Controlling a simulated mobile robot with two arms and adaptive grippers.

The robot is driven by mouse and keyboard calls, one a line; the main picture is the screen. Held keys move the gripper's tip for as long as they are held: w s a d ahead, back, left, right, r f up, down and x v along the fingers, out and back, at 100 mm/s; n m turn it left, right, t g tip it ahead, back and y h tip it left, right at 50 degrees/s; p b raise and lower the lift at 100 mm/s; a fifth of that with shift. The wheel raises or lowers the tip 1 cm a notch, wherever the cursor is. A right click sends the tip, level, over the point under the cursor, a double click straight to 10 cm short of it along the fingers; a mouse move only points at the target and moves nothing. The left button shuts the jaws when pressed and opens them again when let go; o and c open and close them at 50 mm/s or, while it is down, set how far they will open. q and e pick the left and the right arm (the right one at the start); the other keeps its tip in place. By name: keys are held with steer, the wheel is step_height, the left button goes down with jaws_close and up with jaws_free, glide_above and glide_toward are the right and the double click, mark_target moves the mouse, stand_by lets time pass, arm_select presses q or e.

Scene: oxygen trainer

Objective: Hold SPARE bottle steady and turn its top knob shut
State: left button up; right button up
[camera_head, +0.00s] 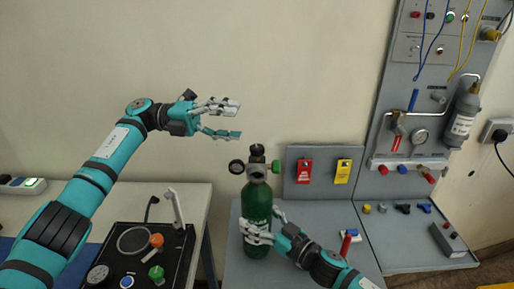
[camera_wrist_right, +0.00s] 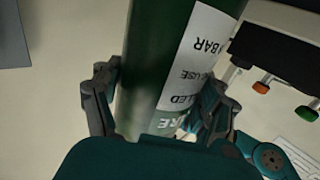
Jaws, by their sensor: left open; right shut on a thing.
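The green SPARE bottle (camera_head: 257,203) stands upright on the grey bench, with a black top knob (camera_head: 257,150) and a round gauge on its left. My right gripper (camera_head: 258,232) is shut around the lower body of the bottle. In the right wrist view, the bottle (camera_wrist_right: 150,80) with its white label (camera_wrist_right: 196,60) runs between the fingers of the right gripper (camera_wrist_right: 160,115). My left gripper (camera_head: 230,120) is open and empty, up and to the left of the knob and apart from it. The fingers' far side behind the bottle is hidden.
A black panel (camera_head: 115,262) with orange and green knobs is on the left table. Red and yellow tags (camera_head: 304,171) hang on a grey board behind the bottle. A grey panel (camera_head: 400,75) with a gauge, hoses and a small cylinder (camera_head: 463,118) stands at right. The wall area above the bottle is clear.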

mark_target(257, 147)
arm_select(q)
steer(key=s+a+f+n+t, duration=0.1)
steer(key=a+f+n+t, duration=0.35)
steer(key=n, duration=1.75)
steer(key=shift+g, duration=0.55)
steer(key=d, duration=0.7)
steer(key=d+f, duration=0.1)
steer(key=d, duration=0.2)
steer(key=shift+s+d, duration=0.35)
steer(key=shift+c, duration=0.2)
